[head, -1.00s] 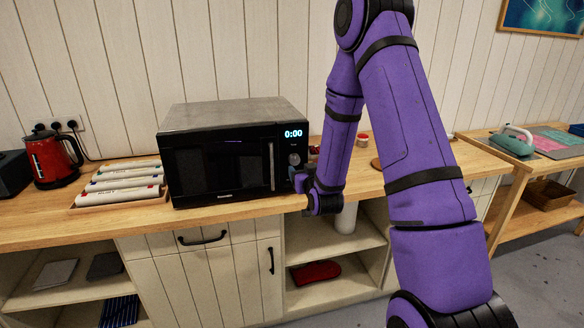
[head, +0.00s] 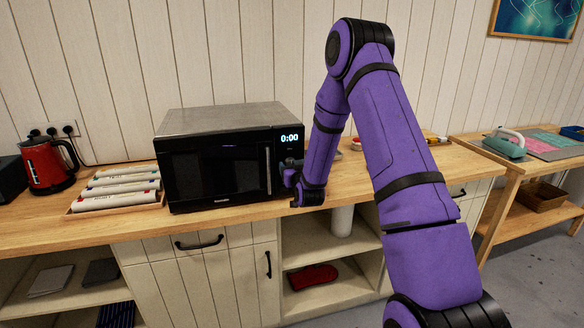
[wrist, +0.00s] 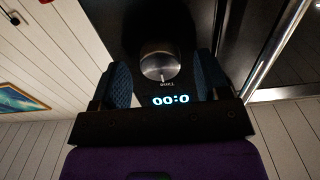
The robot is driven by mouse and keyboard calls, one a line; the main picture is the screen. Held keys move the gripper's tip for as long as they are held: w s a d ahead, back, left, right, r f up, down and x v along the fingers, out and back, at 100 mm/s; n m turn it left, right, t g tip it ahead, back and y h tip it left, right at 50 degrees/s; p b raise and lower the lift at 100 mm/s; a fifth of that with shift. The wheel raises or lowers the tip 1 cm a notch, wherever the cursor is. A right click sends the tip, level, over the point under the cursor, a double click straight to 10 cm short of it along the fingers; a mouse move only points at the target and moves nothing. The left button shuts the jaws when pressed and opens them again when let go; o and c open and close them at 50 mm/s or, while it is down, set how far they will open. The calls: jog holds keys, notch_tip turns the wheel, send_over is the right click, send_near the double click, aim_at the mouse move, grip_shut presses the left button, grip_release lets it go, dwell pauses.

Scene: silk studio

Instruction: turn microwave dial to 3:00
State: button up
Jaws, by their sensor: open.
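The black microwave (head: 216,176) stands on the wooden counter, its lit display (head: 289,138) reading 0:00. In the wrist view the round silver dial (wrist: 160,62), marked "Time", shows upside down above the display (wrist: 170,100). My gripper (head: 288,176) is at the right end of the microwave front and hides the dial in the head view. In the wrist view my gripper (wrist: 163,70) is open, with one blue padded finger on each side of the dial. Gaps show between the fingers and the dial; contact cannot be seen.
The microwave's upright door handle (head: 268,170) is just left of my gripper. A tray of rolled fabrics (head: 117,186) and a red kettle (head: 46,163) stand on the counter (head: 225,219) at left. Open shelves lie below.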

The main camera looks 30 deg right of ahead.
jog(key=shift+w+d, duration=0.1)
jog(key=shift+w, duration=0.25)
jog(key=shift+c, duration=0.5)
jog(key=c, duration=0.8)
jog(key=shift+m, duration=0.3)
